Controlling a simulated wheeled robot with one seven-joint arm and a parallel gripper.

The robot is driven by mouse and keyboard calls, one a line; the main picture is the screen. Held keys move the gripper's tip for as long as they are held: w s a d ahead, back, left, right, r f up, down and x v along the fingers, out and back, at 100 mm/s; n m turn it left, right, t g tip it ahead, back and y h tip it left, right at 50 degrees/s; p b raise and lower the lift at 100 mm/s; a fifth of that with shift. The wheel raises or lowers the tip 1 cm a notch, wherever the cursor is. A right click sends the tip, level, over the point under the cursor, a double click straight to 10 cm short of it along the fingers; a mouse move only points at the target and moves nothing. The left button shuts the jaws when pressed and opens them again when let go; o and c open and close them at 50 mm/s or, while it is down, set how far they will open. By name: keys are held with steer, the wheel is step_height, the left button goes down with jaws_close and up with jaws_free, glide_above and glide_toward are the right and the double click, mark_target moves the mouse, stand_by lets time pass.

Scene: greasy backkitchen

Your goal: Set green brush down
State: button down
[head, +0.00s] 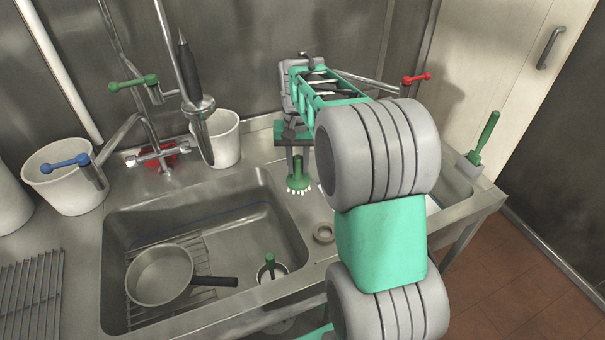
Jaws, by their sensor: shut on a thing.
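A green brush (298,183) with white bristles is upright, bristles down, at the strip of steel counter behind and right of the sink basin. My gripper (299,155) is above it, pointing down, shut on its handle. The upper handle is partly hidden between the fingers. I cannot tell whether the bristles touch the counter. A second green brush (270,260) stands in a small cup in the basin. A third green brush (486,132) stands in a grey holder (468,165) at the right end of the counter.
The sink basin (120,222) holds a pan (160,275) on a rack. A ring (323,233) lies on the counter in front of the held brush. White buckets (225,140) and taps (155,152) stand behind the basin. My arm hides much of the counter to the right.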

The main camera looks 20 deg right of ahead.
mark_target(303, 177)
steer(key=f, duration=0.1)
steer(key=w+d+f, duration=0.1)
steer(key=f, duration=0.1)
steer(key=w+d+f, duration=0.1)
steer(key=shift+w+d+f+p, duration=0.15)
steer(key=shift+d+p, duration=0.05)
steer(key=shift+p, duration=0.15)
step_height(303, 177, down, 4)
steer(key=shift+w+d+r+p, duration=0.15)
steer(key=shift+r+p, duration=0.1)
steer(key=shift+p, duration=0.3)
steer(key=shift+f, duration=0.1)
steer(key=shift+f, duration=0.15)
steer(key=c, duration=1.2)
jaws_free()
